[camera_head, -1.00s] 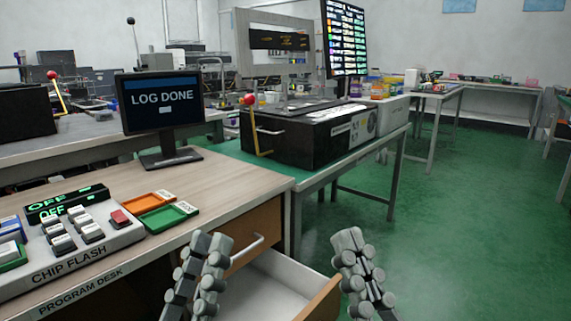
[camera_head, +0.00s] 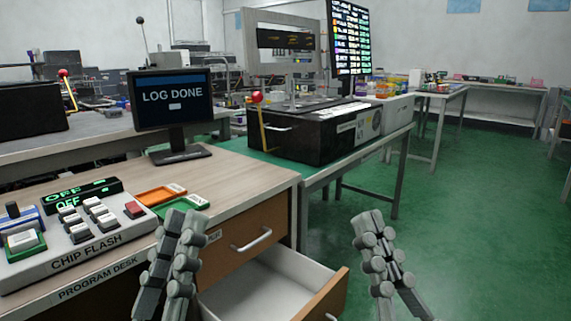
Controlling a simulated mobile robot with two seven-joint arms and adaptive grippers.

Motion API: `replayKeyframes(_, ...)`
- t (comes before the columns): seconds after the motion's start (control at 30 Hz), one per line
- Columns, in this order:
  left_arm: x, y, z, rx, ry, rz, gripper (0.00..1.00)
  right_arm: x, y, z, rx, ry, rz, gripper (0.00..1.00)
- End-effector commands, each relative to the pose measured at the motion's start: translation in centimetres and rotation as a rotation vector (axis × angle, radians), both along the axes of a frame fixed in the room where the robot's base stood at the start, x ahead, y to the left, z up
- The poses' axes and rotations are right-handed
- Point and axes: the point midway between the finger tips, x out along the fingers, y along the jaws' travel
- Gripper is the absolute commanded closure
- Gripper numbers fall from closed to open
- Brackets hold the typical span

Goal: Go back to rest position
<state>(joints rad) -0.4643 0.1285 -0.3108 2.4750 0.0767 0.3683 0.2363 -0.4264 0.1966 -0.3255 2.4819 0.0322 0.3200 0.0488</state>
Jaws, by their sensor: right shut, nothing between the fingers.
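My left gripper (camera_head: 180,220) is at the lower middle left, in front of the program desk (camera_head: 232,195) and overlapping its right part in the picture. Its two fingers show close together, but I cannot tell whether they are fully shut; no object shows in them. My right gripper (camera_head: 370,222) is over the green floor, right of the open drawer (camera_head: 285,280). It is shut and empty. Both grippers point upward in the picture, well apart, with the open drawer between them.
The chip flash panel (camera_head: 90,235) reads OFF, with orange (camera_head: 160,194) and green (camera_head: 182,203) trays beside it. A monitor (camera_head: 172,100) reads LOG DONE. A black box (camera_head: 310,135) with a red-knobbed lever (camera_head: 257,98) stands behind. The floor at right is clear.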

Motion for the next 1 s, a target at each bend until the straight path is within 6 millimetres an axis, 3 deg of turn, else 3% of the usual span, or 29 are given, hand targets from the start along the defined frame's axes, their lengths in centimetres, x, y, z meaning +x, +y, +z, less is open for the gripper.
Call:
replayKeyframes(0.27,0.4,0.2,0.1,-0.004,0.011,0.004,0.81,-0.1,0.2,0.3,-0.026,-0.007,-0.006,1.0)
replayKeyframes(0.37,1.8,-0.1,-1.4,0.035,0.078,0.013,0.81,1.3,0.3,-1.2,-0.06,0.057,-0.019,1.0)
replayKeyframes(0.43,3.5,-0.4,-3.8,0.094,0.176,0.026,0.81,3.1,0.4,-3.6,-0.107,0.157,-0.037,1.0)
replayKeyframes(0.57,7.2,-0.3,-11.6,0.256,0.455,0.063,0.81,7.1,-0.5,-11.4,-0.232,0.442,-0.091,1.0)
replayKeyframes(0.6,8.1,0.0,-14.6,0.311,0.554,0.075,0.81,8.0,-1.1,-14.3,-0.274,0.543,-0.111,1.0)
replayKeyframes(0.73,8.8,2.2,-24.2,0.481,0.869,0.111,0.81,9.0,-4.0,-23.9,-0.395,0.867,-0.169,1.0)
replayKeyframes(0.87,6.7,5.7,-33.2,0.637,1.19,0.136,0.81,7.0,-7.9,-32.9,-0.499,1.196,-0.226,1.0)
replayKeyframes(1.0,1.9,10.2,-40.8,0.779,1.52,0.15,0.81,2.1,-12.4,-40.6,-0.586,1.539,-0.276,1.0)
